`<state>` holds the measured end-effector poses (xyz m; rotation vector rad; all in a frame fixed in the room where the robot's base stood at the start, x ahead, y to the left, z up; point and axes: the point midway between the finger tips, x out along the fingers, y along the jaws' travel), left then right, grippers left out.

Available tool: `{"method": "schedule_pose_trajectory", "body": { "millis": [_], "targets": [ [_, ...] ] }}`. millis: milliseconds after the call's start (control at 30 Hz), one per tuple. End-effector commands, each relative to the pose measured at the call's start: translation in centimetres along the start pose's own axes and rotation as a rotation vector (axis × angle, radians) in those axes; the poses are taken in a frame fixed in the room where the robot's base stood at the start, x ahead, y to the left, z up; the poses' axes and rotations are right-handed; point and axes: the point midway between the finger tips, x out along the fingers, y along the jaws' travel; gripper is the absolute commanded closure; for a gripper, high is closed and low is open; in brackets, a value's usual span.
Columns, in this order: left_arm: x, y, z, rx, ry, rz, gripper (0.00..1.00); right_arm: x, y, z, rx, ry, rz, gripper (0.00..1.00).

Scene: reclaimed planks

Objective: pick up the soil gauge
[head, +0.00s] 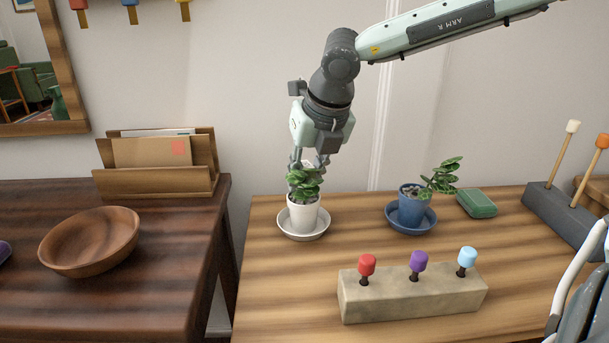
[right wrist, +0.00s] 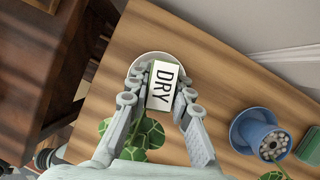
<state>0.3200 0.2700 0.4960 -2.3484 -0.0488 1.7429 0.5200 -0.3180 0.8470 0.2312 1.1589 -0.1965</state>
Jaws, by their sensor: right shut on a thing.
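The soil gauge (right wrist: 162,86) shows in the right wrist view as a pale block with a green edge and the word DRY on its face. My right gripper (head: 308,166) is shut on it, with a finger on each side. In the head view the gripper points down just above the leafy plant (head: 303,184) in the white pot (head: 303,215), and the gauge is mostly hidden between fingers and leaves. I cannot tell whether its lower end is in the soil. The pot stands on a white saucer (head: 284,227). My left gripper is not in view.
A blue pot (head: 408,199) with a plant stands to the right on a blue saucer (head: 425,224), beside a green box (head: 476,204). A block (head: 415,298) with red, purple and light blue knobs lies in front. A darker table at left holds a wooden bowl (head: 90,243) and a letter rack (head: 155,184).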

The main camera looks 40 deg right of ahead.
Motion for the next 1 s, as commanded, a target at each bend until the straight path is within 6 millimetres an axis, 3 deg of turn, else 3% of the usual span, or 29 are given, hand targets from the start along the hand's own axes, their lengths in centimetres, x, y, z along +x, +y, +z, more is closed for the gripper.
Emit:
{"method": "schedule_pose_trajectory", "body": {
  "millis": [267, 467, 667, 1000],
  "targets": [
    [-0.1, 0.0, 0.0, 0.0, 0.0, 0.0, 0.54, -1.2, 0.1, 0.6, 0.002, -0.004, 0.0, 1.0],
    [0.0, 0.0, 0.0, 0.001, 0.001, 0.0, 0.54, -4.2, 0.4, 1.9, 0.002, -0.006, 0.002, 1.0],
    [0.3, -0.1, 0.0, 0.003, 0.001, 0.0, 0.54, -8.8, 0.8, 3.8, 0.001, -0.008, 0.001, 1.0],
    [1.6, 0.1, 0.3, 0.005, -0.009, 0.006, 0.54, -18.7, 1.6, 7.8, 0.001, -0.005, -0.001, 1.0]
  ]
}}
